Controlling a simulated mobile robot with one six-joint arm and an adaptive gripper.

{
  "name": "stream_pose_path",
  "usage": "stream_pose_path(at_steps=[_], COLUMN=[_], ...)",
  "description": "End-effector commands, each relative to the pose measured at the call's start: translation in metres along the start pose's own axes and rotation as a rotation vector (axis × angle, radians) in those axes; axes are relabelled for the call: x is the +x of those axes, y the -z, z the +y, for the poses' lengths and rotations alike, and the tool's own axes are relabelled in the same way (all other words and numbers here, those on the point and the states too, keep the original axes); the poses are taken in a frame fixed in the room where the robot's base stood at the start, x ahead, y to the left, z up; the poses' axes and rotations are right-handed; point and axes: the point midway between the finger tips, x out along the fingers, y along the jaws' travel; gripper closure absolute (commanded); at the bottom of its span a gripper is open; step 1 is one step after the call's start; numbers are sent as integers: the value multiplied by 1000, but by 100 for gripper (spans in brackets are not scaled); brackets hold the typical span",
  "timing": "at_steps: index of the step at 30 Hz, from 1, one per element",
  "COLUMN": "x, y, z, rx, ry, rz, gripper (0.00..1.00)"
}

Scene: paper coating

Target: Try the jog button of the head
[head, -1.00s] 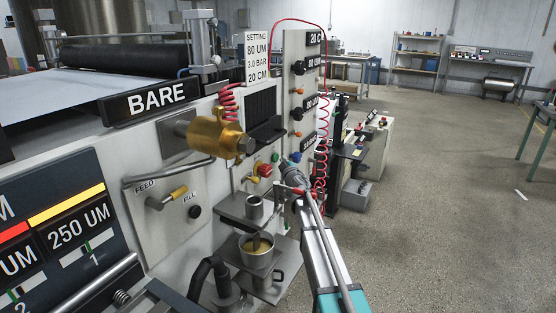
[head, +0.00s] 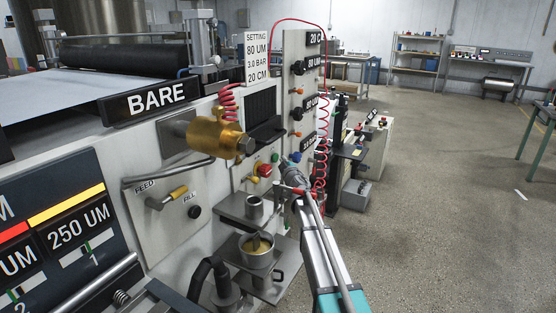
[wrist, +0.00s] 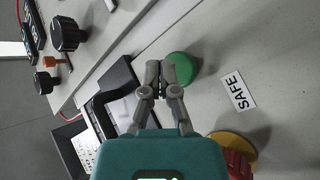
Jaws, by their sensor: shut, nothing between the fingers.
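A round green button (wrist: 184,58) sits on the pale machine panel in the wrist view, and it also shows in the head view (head: 275,157). My gripper (wrist: 164,74) is shut and empty, with its fingertips just beside the button and overlapping its edge in the picture. I cannot tell whether they touch it. In the head view my gripper (head: 284,162) points at the panel just right of the button. A white SAFE label (wrist: 238,91) is to the button's right. No jog lettering is readable on the button.
A red stop button on a yellow base (wrist: 236,152) lies close below the green one. A dark bracket (wrist: 112,92) and black knobs (wrist: 69,34) are to the left. A cup of tan liquid (head: 256,250) stands below my gripper. The floor at right is open.

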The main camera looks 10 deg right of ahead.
Motion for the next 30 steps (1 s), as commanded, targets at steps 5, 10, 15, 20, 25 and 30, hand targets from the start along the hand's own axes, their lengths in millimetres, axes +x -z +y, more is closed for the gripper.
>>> stream_pose_path(at_steps=[5,10,15,20,25,30], x=[3,7,7,7,7,8], y=[2,4,4,4,4,5], z=[-2,-4,-4,-4,-4,-5], rx=[0,1,0,0,0,0], ry=[0,0,0,0,0,0], rz=[0,0,0,0,0,0], gripper=[100,100,100,100,100,100])
